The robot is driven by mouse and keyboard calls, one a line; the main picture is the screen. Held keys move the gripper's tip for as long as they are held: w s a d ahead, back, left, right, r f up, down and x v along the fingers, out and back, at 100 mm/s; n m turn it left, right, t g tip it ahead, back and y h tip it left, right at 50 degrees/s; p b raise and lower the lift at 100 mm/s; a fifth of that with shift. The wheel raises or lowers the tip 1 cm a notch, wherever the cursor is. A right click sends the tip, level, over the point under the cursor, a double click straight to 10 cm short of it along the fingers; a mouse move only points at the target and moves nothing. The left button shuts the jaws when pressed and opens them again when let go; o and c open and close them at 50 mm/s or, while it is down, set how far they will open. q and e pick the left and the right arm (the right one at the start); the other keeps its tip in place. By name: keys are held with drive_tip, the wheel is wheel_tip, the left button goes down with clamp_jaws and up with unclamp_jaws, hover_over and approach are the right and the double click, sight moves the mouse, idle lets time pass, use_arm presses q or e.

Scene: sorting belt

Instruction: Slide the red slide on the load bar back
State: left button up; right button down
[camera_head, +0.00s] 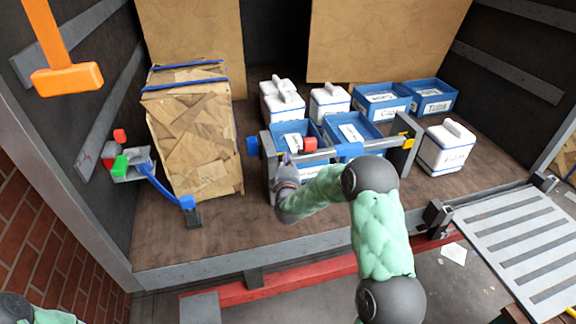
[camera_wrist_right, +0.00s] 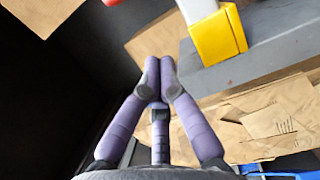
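The grey load bar (camera_head: 345,152) spans the truck bed in front of the blue bins, with a blue piece (camera_head: 253,146) at its left end and a yellow piece (camera_head: 405,139) near its right end. The red slide (camera_head: 309,145) sits on the bar left of its middle. My right gripper (camera_head: 287,158) is just left of and below the red slide in the head view; contact cannot be told. In the wrist view its purple fingertips (camera_wrist_right: 160,68) are together with nothing visible between them. A yellow block (camera_wrist_right: 217,38) on a grey bar shows beside them. My left gripper is out of view.
A strapped cardboard stack (camera_head: 195,135) stands left of the bar. White containers (camera_head: 445,148) and blue bins (camera_head: 382,103) stand behind and right. An orange hammer-shaped piece (camera_head: 68,80) hangs upper left.

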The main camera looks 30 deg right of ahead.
sight(312, 147)
drive_tip(key=x, duration=0.4)
drive_tip(key=shift+w+d+p, duration=0.15)
drive_tip(key=shift+d+p, duration=0.15)
drive_tip(key=shift+d, duration=0.05)
drive_tip(key=d, duration=0.1)
drive_tip(key=s+d, duration=0.1)
drive_tip(key=d, duration=0.1)
drive_tip(key=shift+d, duration=0.1)
drive_tip(key=shift+d, duration=0.1)
drive_tip(key=d+b, duration=0.1)
drive_tip(key=d, duration=0.1)
drive_tip(key=s+d+b, duration=0.1)
drive_tip(key=d, duration=0.1)
drive_tip(key=shift+f+b, duration=0.15)
drive_tip(key=shift+b, duration=0.15)
drive_tip(key=shift+s+d+b, duration=0.15)
drive_tip(key=shift+d+b, duration=0.15)
drive_tip(key=shift+d, duration=0.35)
drive_tip(key=shift+r, duration=0.2)
